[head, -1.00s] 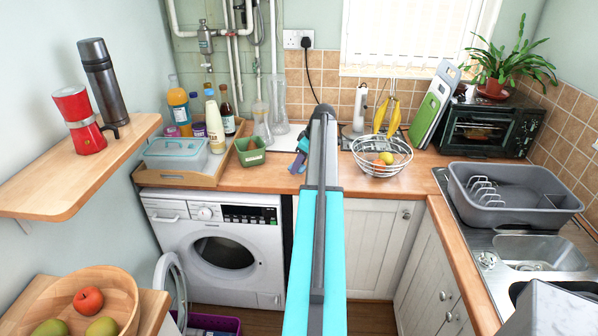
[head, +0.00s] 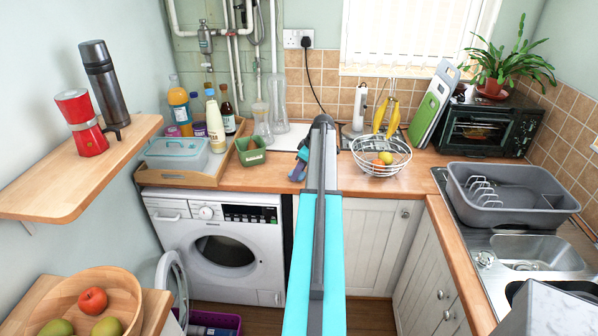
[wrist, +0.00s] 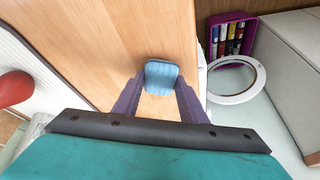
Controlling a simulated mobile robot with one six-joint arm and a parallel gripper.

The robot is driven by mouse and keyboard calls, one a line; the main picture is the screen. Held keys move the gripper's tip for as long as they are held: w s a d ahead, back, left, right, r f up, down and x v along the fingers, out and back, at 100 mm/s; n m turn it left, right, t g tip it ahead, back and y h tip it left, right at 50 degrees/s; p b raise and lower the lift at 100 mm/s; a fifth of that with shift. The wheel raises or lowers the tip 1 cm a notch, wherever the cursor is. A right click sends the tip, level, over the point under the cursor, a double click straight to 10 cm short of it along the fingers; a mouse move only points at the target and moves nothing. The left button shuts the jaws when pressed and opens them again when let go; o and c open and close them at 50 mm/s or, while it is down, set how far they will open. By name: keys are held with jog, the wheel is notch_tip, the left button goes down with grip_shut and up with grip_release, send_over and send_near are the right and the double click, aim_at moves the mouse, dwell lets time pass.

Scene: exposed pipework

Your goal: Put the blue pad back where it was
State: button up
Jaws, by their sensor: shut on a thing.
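The blue pad (wrist: 162,75) shows in the wrist view between the two purple fingers of my gripper (wrist: 161,86), which is shut on it. The wooden worktop (wrist: 112,45) lies behind the pad. I cannot tell whether the pad touches the worktop. In the head view, my gripper (head: 299,168) is over the worktop's front part, to the right of the green tub, and my own arm partly hides it. The pad cannot be made out clearly there.
A green tub (head: 251,152) and a wooden tray with bottles stand to the left. A wire fruit basket (head: 381,168) stands close on the right. A white board (head: 288,136) lies behind. The washing machine (head: 218,250) is below, with its door open.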

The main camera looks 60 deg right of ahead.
jog(key=shift+f, duration=0.15)
jog(key=o, duration=1.1)
jog(key=b+v, duration=0.3)
jog(key=v, duration=0.9)
jog(key=shift+r, duration=0.25)
jog(key=shift+w, duration=0.1)
